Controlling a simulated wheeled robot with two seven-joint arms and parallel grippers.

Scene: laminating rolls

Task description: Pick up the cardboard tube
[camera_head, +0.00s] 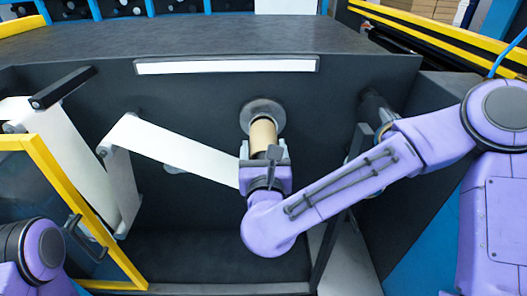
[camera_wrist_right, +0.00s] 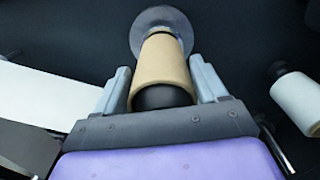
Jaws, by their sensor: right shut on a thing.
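The tan cardboard tube (camera_head: 263,136) sits at the round grey hub on the dark machine wall, in the middle of the head view. In the right wrist view the tube (camera_wrist_right: 162,68) points toward the camera, with a dark core at its near end and the metal disc behind it. My right gripper (camera_wrist_right: 163,84) is shut on the tube, one finger on each side. In the head view my right gripper (camera_head: 265,160) hides the tube's near end. My left gripper is not in view; only part of my left arm shows at the lower left.
A white web (camera_head: 175,150) runs over rollers to the left of the tube. A yellow-framed clear door (camera_head: 85,195) stands at the left. Another roll on a dark spindle (camera_wrist_right: 297,98) is to the right in the wrist view. A white light bar (camera_head: 228,66) is above.

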